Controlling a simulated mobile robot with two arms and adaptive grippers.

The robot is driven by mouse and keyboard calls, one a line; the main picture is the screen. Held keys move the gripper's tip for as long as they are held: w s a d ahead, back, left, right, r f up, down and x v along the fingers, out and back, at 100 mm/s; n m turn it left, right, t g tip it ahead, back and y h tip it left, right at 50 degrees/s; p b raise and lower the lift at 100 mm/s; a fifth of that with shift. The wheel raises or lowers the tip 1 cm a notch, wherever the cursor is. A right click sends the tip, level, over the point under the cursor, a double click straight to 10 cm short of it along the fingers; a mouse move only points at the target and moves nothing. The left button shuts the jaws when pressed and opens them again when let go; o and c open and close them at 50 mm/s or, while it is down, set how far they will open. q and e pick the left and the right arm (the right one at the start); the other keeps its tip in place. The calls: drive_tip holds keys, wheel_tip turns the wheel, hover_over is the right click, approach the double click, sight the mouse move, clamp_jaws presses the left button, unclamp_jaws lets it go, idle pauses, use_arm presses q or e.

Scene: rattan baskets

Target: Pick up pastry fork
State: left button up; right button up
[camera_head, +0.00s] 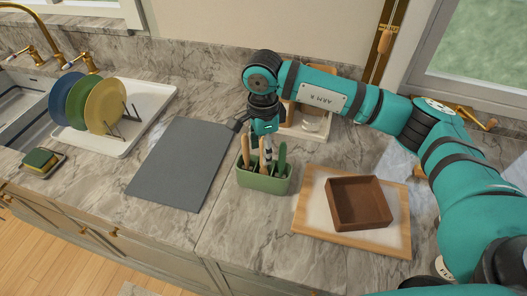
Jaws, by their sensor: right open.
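A green utensil holder (264,182) stands upright on the marble counter. Several utensils stand in it with their handles up. They include a light wooden handle (246,148) at the left and a green handle (282,158) at the right. Their lower ends are hidden inside the holder, so I cannot tell which one is the pastry fork. My right gripper (256,133) points down just above and behind the handles. It is open, with no utensil visibly held; part of its fingers is hard to make out. My left gripper is not in view.
A grey board (180,165) lies left of the holder. A wooden tray (310,212) with a brown square box (358,203) lies to the right. Farther left are a dish rack (142,122) with plates, a sponge (41,158) and a sink. The counter's front edge is near the holder.

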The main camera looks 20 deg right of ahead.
sight(263, 170)
drive_tip(key=shift+f, duration=1.35)
clamp_jaws()
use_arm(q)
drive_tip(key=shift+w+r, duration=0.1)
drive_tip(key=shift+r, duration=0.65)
